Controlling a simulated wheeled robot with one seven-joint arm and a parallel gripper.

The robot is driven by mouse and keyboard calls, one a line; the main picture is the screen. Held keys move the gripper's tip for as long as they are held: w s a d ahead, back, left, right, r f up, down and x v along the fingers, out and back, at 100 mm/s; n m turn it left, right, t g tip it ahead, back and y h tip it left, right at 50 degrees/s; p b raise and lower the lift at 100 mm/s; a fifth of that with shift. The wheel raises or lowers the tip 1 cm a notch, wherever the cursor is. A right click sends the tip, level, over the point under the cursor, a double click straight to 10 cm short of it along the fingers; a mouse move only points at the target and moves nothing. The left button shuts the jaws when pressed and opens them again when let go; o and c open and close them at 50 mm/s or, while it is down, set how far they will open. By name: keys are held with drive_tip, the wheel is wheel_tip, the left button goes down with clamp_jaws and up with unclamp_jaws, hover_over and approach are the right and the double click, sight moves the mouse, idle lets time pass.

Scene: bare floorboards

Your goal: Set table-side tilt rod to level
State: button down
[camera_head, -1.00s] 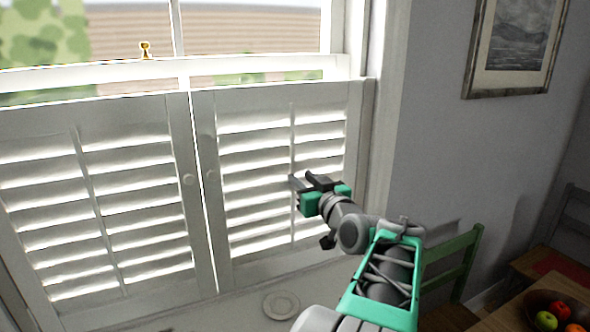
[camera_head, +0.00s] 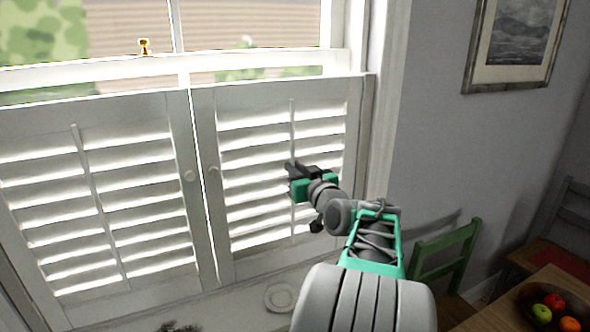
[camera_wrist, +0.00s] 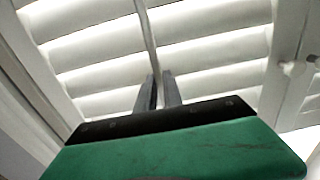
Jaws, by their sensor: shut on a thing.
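The table-side tilt rod (camera_head: 292,125) is the thin white upright bar down the middle of the right shutter panel (camera_head: 240,91). Its slats (camera_head: 252,164) are tilted, with bright bands of light between them. My gripper (camera_head: 290,168) is at the middle of this rod. In the wrist view, the rod (camera_wrist: 147,35) runs down to the dark fingers of my gripper (camera_wrist: 160,80), which are shut on it. The fingers and the green gripper body hide the lower part of the rod there.
The left shutter panel (camera_head: 35,119) has its own tilt rod (camera_head: 88,175). Round knobs (camera_head: 189,176) sit by the middle seam. A plate (camera_head: 280,297) lies on the sill below. A green chair (camera_head: 447,243) and a table with a fruit bowl (camera_head: 527,300) stand at the right.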

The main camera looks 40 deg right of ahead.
idle(0.3)
wheel_tip(320, 180, down, 3)
drive_tip(key=b, duration=0.4)
drive_tip(key=c, duration=1.5)
unclamp_jaws()
drive_tip(key=shift+s, duration=0.1)
drive_tip(key=b+v, duration=0.3)
drive_tip(key=v, duration=0.4)
drive_tip(key=shift+s+a+r, duration=0.1)
drive_tip(key=shift+s+a, duration=0.1)
drive_tip(key=shift+s, duration=0.1)
